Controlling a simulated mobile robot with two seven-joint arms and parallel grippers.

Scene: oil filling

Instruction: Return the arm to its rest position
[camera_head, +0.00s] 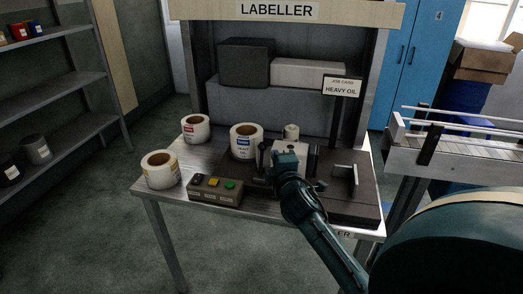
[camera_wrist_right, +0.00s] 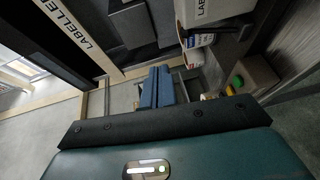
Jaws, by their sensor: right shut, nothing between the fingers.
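My right arm comes in from the lower right of the head view and reaches over the labeller bench (camera_head: 160,195). Its far end is in front of a pale block (camera_head: 290,148) on the labeller and hides part of it. In the right wrist view my right gripper (camera_wrist_right: 157,74) shows two blue fingers side by side, shut with nothing between them. My left gripper is not in view.
Several label rolls, one with a blue label (camera_head: 246,142), stand on the bench. A control box (camera_head: 214,190) with yellow and green buttons sits at its front. A HEAVY OIL job card (camera_head: 341,86) stands behind. A conveyor (camera_head: 460,155) is at right, shelves (camera_head: 50,85) at left.

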